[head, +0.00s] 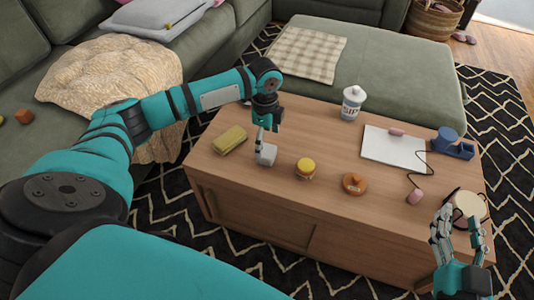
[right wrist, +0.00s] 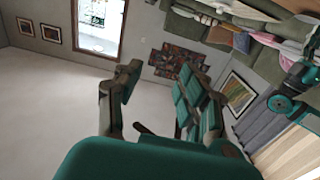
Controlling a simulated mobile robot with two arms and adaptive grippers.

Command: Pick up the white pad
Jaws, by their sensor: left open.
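A flat white rectangular pad (head: 390,150) lies on the right half of the wooden coffee table, with a pink item on its far edge. My left gripper (head: 266,148) points down over the left-middle of the table, well to the left of this pad. It is open. A small pale shape shows at its fingertips, and I cannot tell whether it is a finger or a separate block. My right gripper (head: 461,232) is open and empty by the table's front right corner; its spread fingers also show in the right wrist view (right wrist: 160,105).
The wooden table (head: 325,210) also holds a yellow-green block (head: 230,140), a yellow-lidded jar (head: 306,168), an orange-brown round item (head: 355,184), a white bottle (head: 352,102), a blue item (head: 452,143) and a pink item (head: 414,197) on a dark cord. A green sectional (head: 380,70) borders the back.

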